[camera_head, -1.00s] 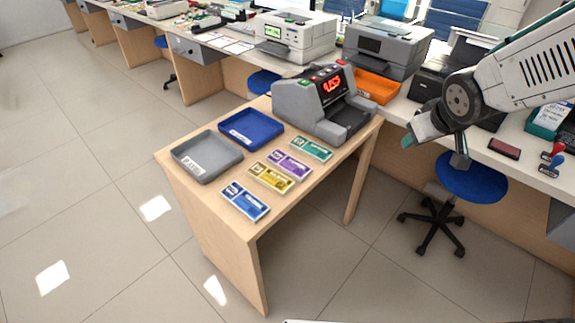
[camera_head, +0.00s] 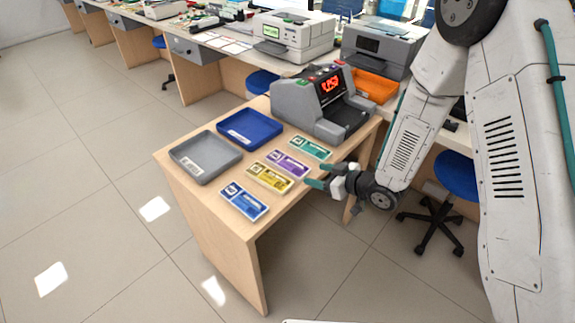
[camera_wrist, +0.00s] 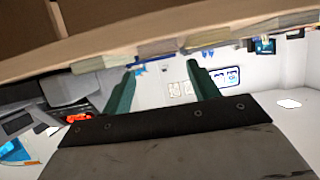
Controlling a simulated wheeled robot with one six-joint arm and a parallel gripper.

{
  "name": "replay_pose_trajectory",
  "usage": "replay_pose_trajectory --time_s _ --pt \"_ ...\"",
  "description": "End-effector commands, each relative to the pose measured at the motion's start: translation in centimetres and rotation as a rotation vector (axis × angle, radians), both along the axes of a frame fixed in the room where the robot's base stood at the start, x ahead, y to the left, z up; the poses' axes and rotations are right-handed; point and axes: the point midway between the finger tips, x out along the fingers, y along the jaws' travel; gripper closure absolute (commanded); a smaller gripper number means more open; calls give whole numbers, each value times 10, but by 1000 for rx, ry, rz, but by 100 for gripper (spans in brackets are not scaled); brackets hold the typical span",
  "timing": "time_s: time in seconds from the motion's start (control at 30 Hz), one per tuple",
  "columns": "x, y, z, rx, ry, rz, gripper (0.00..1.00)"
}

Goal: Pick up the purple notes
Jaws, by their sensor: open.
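The purple notes (camera_head: 288,164) are a flat bundle lying on the wooden table, between the green notes (camera_head: 310,148) and the yellow notes (camera_head: 270,177). My gripper (camera_head: 314,175) is open and empty, just right of the purple and yellow notes, by the table's right edge. In the wrist view its two teal fingers (camera_wrist: 162,80) stand apart with nothing between them. That view shows the table edge across the top, with note bundles edge-on along it. The purple bundle (camera_wrist: 157,48) seems to be near the middle there, its colour hard to tell.
Blue notes (camera_head: 244,201) lie nearest the table's front. A grey tray (camera_head: 205,176) and a blue tray (camera_head: 222,134) are to the left. A counting machine (camera_head: 295,107) with a red display stands behind the notes. A blue swivel chair (camera_head: 458,177) is at right.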

Motion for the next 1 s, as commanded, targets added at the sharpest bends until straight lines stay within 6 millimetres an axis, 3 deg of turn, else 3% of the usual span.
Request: replay_pose_trajectory --time_s 0.4,0.7,0.73,0.83,1.0 --pt "29 41 -24 -2 0 -1 40" --pt "32 45 -27 -2 1 -2 40" --pt "32 45 -26 -2 1 -2 43" --pt "32 45 -26 -2 1 -2 70" --pt "32 45 -26 -2 0 -3 70"
